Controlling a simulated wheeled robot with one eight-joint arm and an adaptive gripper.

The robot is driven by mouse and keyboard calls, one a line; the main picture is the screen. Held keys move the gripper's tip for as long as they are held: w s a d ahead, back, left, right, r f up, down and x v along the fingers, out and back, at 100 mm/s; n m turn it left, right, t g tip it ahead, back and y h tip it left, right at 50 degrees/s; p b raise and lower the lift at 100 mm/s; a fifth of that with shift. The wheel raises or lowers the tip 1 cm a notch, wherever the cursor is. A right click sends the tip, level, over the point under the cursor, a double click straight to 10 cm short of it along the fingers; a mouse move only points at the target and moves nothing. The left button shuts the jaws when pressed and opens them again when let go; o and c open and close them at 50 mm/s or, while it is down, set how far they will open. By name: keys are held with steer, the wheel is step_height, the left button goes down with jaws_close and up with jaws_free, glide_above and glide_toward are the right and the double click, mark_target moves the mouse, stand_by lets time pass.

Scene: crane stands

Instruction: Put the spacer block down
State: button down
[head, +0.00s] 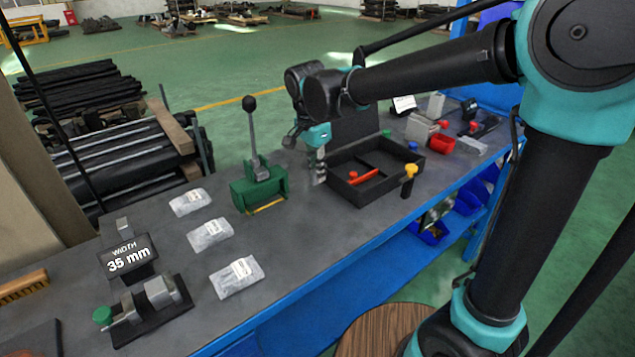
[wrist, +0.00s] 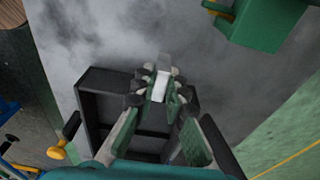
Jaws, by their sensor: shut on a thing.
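My gripper (head: 319,160) is at the left edge of the black tray (head: 345,193). In the wrist view, my gripper (wrist: 160,88) is shut on a small pale block, the spacer block (wrist: 161,86). The block's far end points past the tray's edge over the grey bench top. The black tray (wrist: 97,85) also shows in the wrist view, partly behind the fingers. I cannot tell whether the block touches the bench or hangs just above it. In the head view the block is too small to make out clearly.
A green lever press (head: 258,190) stands left of my gripper. Several clear packets (head: 236,277) lie further left, near a "35 mm" width sign (head: 128,260) and a small vise (head: 150,305). The tray holds a red-handled tool (head: 363,177). Bare bench (head: 300,235) lies in front.

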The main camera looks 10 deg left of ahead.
step_height(320, 180, up, 15)
steer(key=shift+r, duration=0.2)
stand_by(0.5)
